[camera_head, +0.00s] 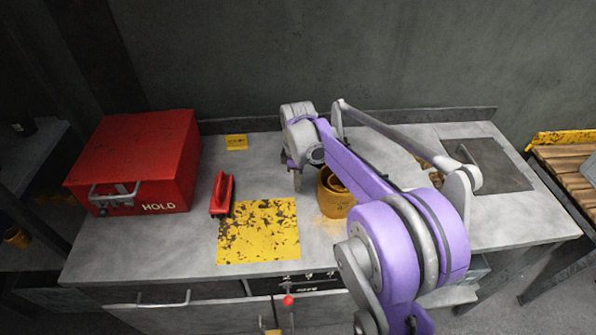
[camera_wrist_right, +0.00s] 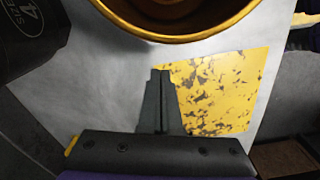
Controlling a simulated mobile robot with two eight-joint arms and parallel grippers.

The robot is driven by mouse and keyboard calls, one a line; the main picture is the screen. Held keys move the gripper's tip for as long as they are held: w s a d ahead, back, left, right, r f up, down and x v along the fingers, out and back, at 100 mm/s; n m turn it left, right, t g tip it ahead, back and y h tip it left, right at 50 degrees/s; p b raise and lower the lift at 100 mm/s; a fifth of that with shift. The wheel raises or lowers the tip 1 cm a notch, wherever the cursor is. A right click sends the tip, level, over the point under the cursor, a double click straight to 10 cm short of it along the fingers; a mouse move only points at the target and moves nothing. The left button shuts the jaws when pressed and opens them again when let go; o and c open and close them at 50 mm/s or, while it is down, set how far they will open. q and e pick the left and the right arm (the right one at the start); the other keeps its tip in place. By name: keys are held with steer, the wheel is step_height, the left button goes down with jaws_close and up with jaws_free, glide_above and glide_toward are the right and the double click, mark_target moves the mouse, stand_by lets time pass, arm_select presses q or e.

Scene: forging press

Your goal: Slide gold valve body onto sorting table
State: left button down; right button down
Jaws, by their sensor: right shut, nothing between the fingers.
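The gold valve body (camera_head: 333,203) stands on the grey table (camera_head: 165,245), right of the worn yellow patch (camera_head: 258,231). My purple right arm hides part of it. Its round gold rim fills the top of the right wrist view (camera_wrist_right: 185,36). My right gripper (camera_head: 297,186) points down just left of the valve body. In the right wrist view its dark fingers (camera_wrist_right: 160,75) are together with nothing between them, close to the rim; I cannot tell whether they touch it. My left gripper is not in view.
A red HOLD box (camera_head: 135,160) and a red tool (camera_head: 222,194) stand on the left. A dark plate (camera_head: 487,168) lies at the right. Gold parts (camera_head: 436,178) show partly behind my arm. A slatted wooden surface (camera_head: 570,170) is at far right. A low ledge runs along the back.

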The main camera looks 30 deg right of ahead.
step_height(320, 180, down, 2)
steer(key=shift+f, duration=0.1)
steer(key=shift+s+d+f, duration=0.15)
steer(key=shift+s+d, duration=1.25)
steer(key=shift+d, duration=0.05)
steer(key=s+d+b, duration=0.1)
steer(key=s+d, duration=1.3)
steer(key=shift+s+d+b, duration=0.25)
steer(key=shift+s+b, duration=0.1)
steer(key=shift+w+a, duration=0.1)
